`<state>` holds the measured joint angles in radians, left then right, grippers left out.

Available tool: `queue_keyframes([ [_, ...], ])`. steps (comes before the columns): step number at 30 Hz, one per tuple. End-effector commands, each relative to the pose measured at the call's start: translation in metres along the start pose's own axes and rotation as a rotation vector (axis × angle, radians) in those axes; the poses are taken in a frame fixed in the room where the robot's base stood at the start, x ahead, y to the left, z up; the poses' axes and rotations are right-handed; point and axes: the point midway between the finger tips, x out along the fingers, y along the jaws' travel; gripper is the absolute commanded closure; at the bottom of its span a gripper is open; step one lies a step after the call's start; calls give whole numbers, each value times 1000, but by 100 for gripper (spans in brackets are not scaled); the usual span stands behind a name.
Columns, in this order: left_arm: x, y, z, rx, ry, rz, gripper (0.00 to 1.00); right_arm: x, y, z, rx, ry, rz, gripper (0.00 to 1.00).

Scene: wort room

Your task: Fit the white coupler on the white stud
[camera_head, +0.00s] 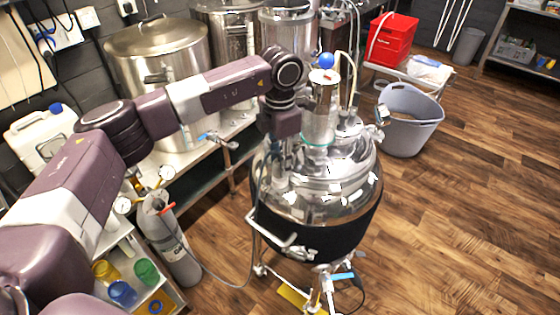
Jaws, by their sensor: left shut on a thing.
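My left arm reaches in from the left and bends down over the steel vessel (315,195). My left gripper (279,168) points down at the left side of the vessel's domed lid. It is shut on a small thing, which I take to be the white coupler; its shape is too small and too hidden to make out. I cannot pick out the white stud among the shiny lid fittings, and the gripper may cover it. I cannot tell whether coupler and stud touch. My right gripper is not in view.
A steel column (320,110) rises from the lid close to the right of my gripper. A gas cylinder (170,240) with gauges stands at left. Large steel pots (158,75) stand behind. A grey tub (408,120) and red crate (391,38) are at right. The right floor is clear.

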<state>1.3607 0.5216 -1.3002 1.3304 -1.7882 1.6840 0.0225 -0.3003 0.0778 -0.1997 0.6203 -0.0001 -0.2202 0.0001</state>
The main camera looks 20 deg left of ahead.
Motion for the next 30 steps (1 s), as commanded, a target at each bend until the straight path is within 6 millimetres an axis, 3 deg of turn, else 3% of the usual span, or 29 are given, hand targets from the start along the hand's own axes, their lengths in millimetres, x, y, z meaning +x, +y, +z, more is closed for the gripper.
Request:
queue_keyframes([
  [30,9,0,0,0,0,0,96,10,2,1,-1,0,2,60],
])
